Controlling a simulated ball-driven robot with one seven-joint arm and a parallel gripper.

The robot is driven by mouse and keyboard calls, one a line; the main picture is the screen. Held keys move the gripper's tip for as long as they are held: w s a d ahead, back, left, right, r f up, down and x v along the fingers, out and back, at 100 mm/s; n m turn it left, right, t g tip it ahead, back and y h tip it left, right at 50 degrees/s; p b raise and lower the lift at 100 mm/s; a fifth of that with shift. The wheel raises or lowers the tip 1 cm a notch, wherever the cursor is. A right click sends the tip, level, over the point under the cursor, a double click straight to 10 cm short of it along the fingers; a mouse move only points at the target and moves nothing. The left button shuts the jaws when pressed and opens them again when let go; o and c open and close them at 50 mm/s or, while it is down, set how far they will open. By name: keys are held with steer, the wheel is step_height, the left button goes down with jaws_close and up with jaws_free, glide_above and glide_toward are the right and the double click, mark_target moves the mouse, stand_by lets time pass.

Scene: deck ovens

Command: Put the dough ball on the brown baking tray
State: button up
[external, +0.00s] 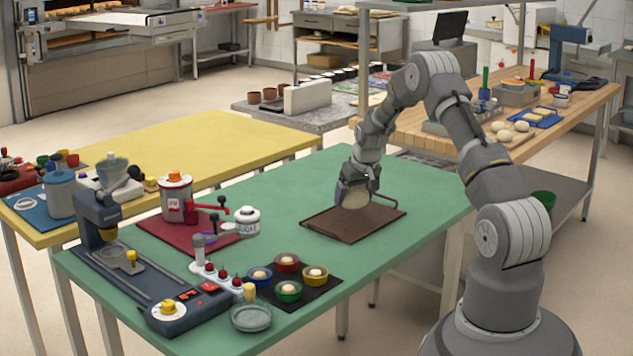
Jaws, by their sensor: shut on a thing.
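The brown baking tray (387,226) lies flat on the green table, toward its right end. The fingers hide the upper part of the ball.
The green table (330,170) is clear behind the tray. A black mat (318,292) with several small coloured bowls lies to the front left. A red mat (185,235) with a red-and-white canister stands further left. A wooden table (560,120) with more dough pieces is behind right.

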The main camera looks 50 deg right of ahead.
mark_target(354, 207)
step_height(354, 207, down, 4)
steer(key=shift+r+b, duration=0.1)
steer(key=shift+b, duration=0.8)
steer(key=shift+r, duration=0.15)
steer(key=o, duration=0.9)
steer(key=p+v, duration=0.4)
steer(key=v, duration=0.8)
